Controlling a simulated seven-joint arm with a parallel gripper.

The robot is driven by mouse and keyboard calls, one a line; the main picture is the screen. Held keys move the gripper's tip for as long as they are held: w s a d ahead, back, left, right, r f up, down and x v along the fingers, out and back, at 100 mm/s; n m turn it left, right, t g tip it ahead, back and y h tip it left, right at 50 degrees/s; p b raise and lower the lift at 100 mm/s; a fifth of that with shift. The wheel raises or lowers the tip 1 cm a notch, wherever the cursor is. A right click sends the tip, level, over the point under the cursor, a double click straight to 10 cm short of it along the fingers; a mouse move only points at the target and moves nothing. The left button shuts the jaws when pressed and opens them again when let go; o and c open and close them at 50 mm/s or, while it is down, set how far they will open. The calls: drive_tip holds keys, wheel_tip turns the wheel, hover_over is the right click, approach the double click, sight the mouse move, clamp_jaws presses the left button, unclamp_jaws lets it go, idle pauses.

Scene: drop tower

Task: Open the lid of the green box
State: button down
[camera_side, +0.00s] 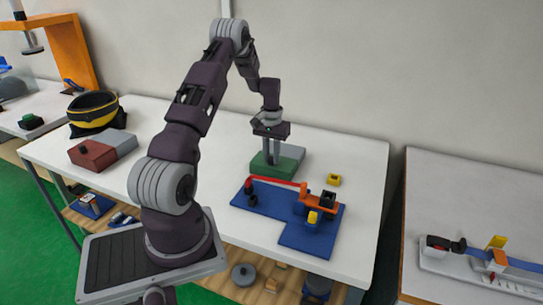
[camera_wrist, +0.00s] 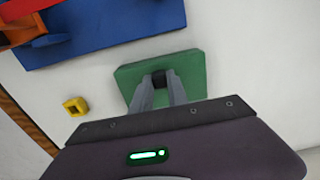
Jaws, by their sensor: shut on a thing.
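My gripper (camera_side: 269,153) reaches down over the box from above. In the wrist view, the fingers of my gripper (camera_wrist: 158,84) are closed on either side of the knob. The fingers hide part of the knob, and my gripper body hides the near side of the box.
A blue base (camera_side: 305,238) with a red lever (camera_side: 273,181) and orange parts (camera_side: 320,203) lies in front of the box. A small yellow block (camera_side: 333,180) lies right of the box. A red-and-grey box (camera_side: 90,154) and a yellow-black bowl (camera_side: 93,112) stand left.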

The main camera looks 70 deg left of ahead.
idle(0.3)
drive_tip(key=w+a, duration=0.5)
drive_tip(key=shift+w+a, duration=0.15)
drive_tip(key=shift+a, duration=0.25)
drive_tip(key=shift+w+a, duration=0.45)
drive_tip(key=shift+w, duration=0.1)
drive_tip(key=c, duration=1.3)
unclamp_jaws()
drive_tip(key=shift+w, duration=0.1)
wheel_tip(320, 180, up, 7)
drive_tip(key=shift+r, duration=0.1)
